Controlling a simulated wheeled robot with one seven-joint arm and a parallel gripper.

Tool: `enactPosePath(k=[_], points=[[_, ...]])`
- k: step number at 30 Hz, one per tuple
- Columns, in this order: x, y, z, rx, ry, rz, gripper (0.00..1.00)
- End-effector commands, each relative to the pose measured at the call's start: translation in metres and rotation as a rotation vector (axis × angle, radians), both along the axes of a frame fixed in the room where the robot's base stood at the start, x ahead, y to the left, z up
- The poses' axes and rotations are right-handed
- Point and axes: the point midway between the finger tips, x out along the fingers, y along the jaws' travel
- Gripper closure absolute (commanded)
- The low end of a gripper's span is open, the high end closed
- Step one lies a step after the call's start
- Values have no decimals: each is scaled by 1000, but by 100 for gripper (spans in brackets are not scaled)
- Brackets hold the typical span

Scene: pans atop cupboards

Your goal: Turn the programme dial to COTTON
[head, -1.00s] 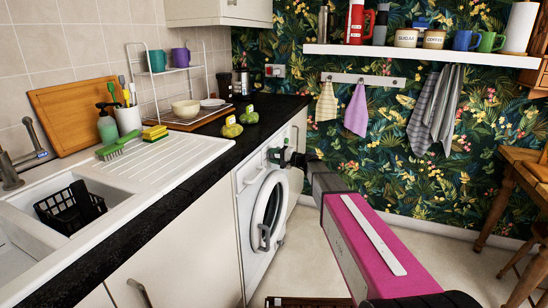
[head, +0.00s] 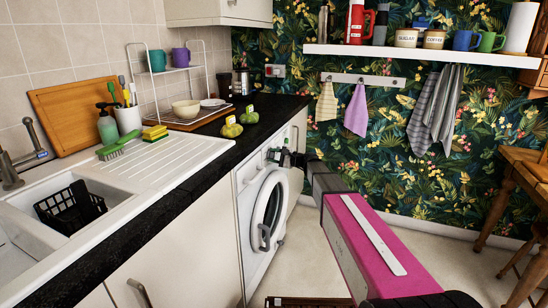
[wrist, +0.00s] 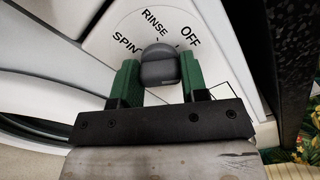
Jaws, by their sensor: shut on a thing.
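The programme dial (wrist: 158,72) is a dark grey knob on a pale round face in the wrist view. The words SPIN, RINSE and OFF show around it; no COTTON label is visible, and the lower part of the face is hidden by my gripper. My gripper (wrist: 159,62) has its two green fingers on either side of the knob, shut on it. I cannot tell exactly which mark the knob points to. In the head view, my gripper (head: 284,157) is at the top front of the white washing machine (head: 249,200), covering most of the dial.
The machine's round door (head: 268,212) is closed below the panel. A sink (head: 90,190) is at left. A wooden table (head: 515,170) stands at right. The floor between is mostly clear.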

Motion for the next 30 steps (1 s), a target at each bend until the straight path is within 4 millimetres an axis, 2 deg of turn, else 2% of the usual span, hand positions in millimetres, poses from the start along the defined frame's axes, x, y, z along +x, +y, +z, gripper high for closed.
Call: enactPosePath(k=[6, 15, 30], points=[[0, 0, -1, 61, 172, 1, 83], [0, 0, -1, 119, 335, 0, 83], [-1, -1, -1, 145, 407, 0, 83]])
